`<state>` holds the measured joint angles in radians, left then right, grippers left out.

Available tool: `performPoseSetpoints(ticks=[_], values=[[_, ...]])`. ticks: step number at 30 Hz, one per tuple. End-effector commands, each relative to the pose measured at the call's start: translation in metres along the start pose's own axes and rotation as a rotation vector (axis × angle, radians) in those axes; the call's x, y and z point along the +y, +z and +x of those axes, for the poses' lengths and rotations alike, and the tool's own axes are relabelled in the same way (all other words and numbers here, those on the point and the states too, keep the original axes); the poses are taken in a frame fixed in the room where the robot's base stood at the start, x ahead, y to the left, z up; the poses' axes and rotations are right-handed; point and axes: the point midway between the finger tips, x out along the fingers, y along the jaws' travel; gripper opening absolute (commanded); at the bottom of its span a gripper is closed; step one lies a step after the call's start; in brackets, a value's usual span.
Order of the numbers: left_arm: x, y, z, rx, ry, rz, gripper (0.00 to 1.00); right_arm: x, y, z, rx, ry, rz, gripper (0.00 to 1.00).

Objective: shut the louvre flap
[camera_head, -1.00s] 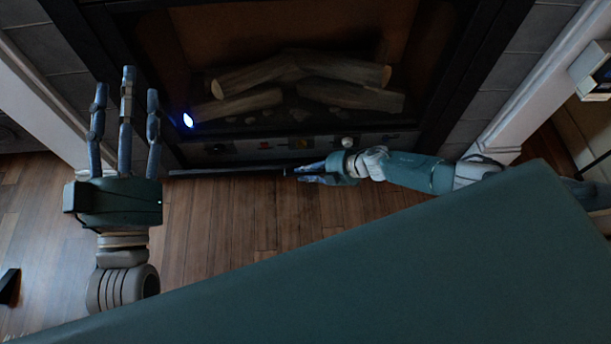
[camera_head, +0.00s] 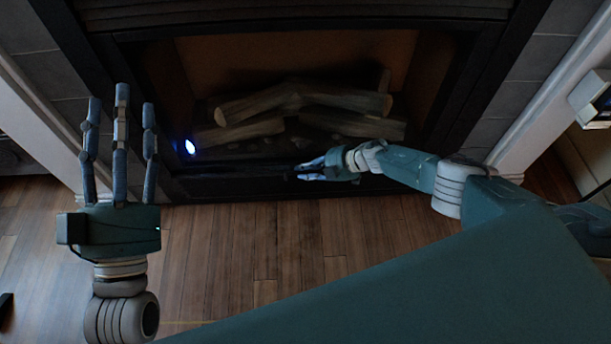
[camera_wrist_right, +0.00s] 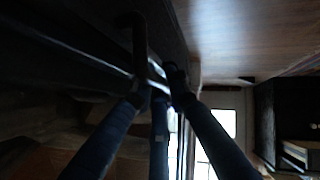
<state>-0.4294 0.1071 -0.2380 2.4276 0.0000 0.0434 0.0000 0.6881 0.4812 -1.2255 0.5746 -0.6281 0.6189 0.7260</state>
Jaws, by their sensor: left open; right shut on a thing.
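The louvre flap (camera_head: 235,186) is the long dark panel along the bottom of the fireplace. In the head view it stands up, or nearly so, and hides the control strip; I cannot tell whether it is fully flush. My right gripper (camera_head: 300,172) is at the flap's upper edge, right of its middle. In the right wrist view the fingers of my right gripper (camera_wrist_right: 156,88) close on a dark bar-like handle (camera_wrist_right: 138,42) of the flap, in dim light. My left gripper (camera_head: 121,105) is open and empty, with its fingers raised left of the firebox.
The fireplace (camera_head: 300,18) has a dark frame and holds several logs (camera_head: 290,100). A small bluish-white light (camera_head: 190,147) glows at its left. White trim (camera_head: 545,90) stands at the right. The wooden floor (camera_head: 240,240) in front is clear.

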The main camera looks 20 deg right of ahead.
Motion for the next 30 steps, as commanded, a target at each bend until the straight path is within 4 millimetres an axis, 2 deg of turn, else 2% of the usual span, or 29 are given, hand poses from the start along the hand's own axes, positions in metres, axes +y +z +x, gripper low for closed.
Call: performPoseSetpoints(ticks=[11,12,13,23,30], values=[[0.000,-0.002,0.000,0.007,0.000,0.000,0.51,0.001,0.001,0.000,-0.002,-0.001,-0.005,0.00],[0.000,-0.002,0.000,0.007,0.000,0.000,0.51,0.001,0.001,0.000,-0.002,-0.001,-0.005,0.20],[0.000,-0.002,0.000,0.007,0.000,0.000,0.51,0.001,0.001,0.000,-0.002,-0.001,-0.005,0.24],[0.000,-0.001,0.000,0.005,-0.001,0.000,0.51,0.001,0.000,-0.001,0.000,0.000,-0.002,0.24],[0.000,-0.001,0.000,0.005,0.000,0.000,0.51,0.001,0.002,-0.019,-0.001,-0.001,-0.004,0.24]])
